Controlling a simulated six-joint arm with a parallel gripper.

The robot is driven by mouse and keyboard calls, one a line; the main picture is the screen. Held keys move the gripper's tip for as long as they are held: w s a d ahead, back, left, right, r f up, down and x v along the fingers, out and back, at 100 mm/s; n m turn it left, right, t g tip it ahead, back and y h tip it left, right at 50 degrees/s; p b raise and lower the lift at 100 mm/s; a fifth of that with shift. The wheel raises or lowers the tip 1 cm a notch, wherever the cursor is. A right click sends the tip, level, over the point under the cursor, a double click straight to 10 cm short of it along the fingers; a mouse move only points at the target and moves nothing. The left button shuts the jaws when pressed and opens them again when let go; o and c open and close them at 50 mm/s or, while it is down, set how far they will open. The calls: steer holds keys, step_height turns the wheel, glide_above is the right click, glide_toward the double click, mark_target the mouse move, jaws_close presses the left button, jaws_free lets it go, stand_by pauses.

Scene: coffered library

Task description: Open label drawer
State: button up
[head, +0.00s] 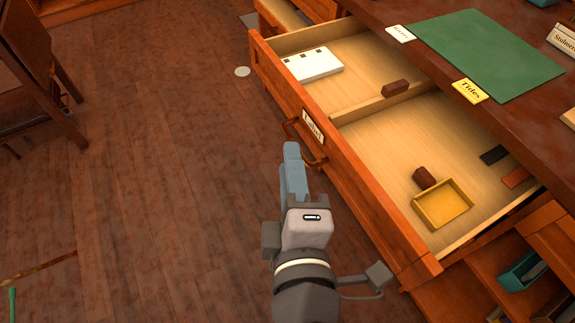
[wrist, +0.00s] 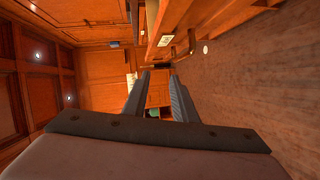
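The label drawer (head: 350,185) stands pulled far out of the desk in the head view. Its front carries a white name card (head: 313,127) and a dark bar handle (head: 318,160). My gripper (head: 292,150) is just outside the drawer front and covers part of the handle in the head view. In the wrist view, the gripper (wrist: 158,78) has its two fingers apart with nothing between them. The handle (wrist: 192,42) shows above and right of the fingers there, apart from them.
Inside the drawer are a white card block (head: 314,65), a brown block (head: 396,87), a yellow tray (head: 443,205) and a divider. The desk top holds a green mat (head: 487,47) and label cards. A chair (head: 40,75) stands left; the wooden floor (head: 160,170) between is clear.

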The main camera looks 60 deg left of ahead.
steer(key=shift+s+r, duration=0.45)
steer(key=shift+s, duration=0.2)
jaws_close()
steer(key=w+a+r+m+g+h+p, duration=0.2)
steer(key=w+a+p, duration=0.1)
steer(key=w+p, duration=0.4)
steer(key=w+a+r+m+g+h+p, duration=0.2)
steer(key=w+a+h+p, duration=0.15)
steer(key=w+p, duration=0.35)
steer(key=w+d+m+g+h+p, duration=0.2)
steer(key=w+d+m+g+p, duration=0.1)
steer(key=d, duration=0.6)
steer(key=w+d+f+m+g+h+p, duration=0.1)
steer(key=w+d+m+g+h+p, duration=0.1)
steer(key=w+d, duration=0.5)
steer(key=d+m+g+p, duration=0.1)
steer(key=d+g+p, duration=0.1)
steer(key=d+p, duration=0.1)
steer(key=shift+w+d+f+g, duration=0.15)
steer(key=shift+w+g, duration=0.05)
steer(key=shift+g, duration=0.2)
